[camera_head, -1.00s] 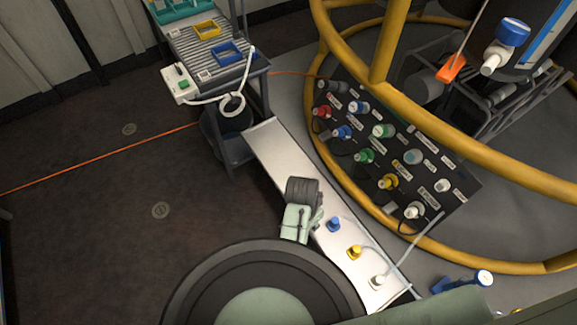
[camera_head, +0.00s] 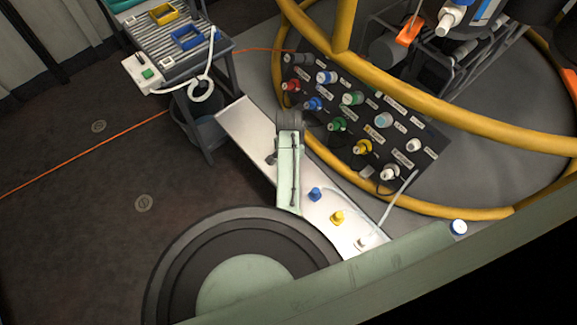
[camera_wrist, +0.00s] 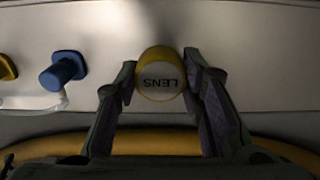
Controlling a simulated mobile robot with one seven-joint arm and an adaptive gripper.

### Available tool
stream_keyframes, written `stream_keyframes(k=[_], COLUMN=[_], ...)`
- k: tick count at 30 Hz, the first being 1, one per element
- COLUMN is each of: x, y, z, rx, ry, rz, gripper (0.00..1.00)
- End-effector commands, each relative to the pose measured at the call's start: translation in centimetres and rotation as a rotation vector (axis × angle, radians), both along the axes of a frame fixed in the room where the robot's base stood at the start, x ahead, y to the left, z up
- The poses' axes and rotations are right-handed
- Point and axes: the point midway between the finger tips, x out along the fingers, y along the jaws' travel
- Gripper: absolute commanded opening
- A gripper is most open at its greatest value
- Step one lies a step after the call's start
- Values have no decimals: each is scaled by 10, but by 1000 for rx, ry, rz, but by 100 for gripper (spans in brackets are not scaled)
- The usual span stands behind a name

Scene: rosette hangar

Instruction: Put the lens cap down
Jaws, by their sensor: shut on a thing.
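The lens cap (camera_wrist: 161,77) has a yellow rim and a white face marked LENS, which reads upside down in the wrist view. My gripper (camera_wrist: 161,72) is shut on it, one finger on each side. A pale shelf (camera_wrist: 262,50) lies behind the cap in the wrist view; I cannot tell whether they touch. In the head view, my arm reaches over the same long pale shelf (camera_head: 240,122) and hides the cap and my fingertips.
A blue plug (camera_head: 315,194), a yellow plug (camera_head: 337,218) and a white plug (camera_head: 361,243) stand along the shelf's near part. A yellow rail (camera_head: 440,111) curves beside a dark connector panel (camera_head: 395,140). The shelf's far end is bare. A cart (camera_head: 205,70) stands beyond it.

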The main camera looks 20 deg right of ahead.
Motion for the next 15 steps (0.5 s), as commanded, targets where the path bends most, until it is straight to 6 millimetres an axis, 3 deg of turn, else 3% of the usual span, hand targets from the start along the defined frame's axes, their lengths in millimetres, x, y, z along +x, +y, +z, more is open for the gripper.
stream_keyframes(k=[4,10,15], x=[6,5,5], y=[-1,-1,-1], z=[-5,-31,-36], rx=[-1,0,-1], ry=[2,2,0], rz=[0,0,1], gripper=[0,0,0])
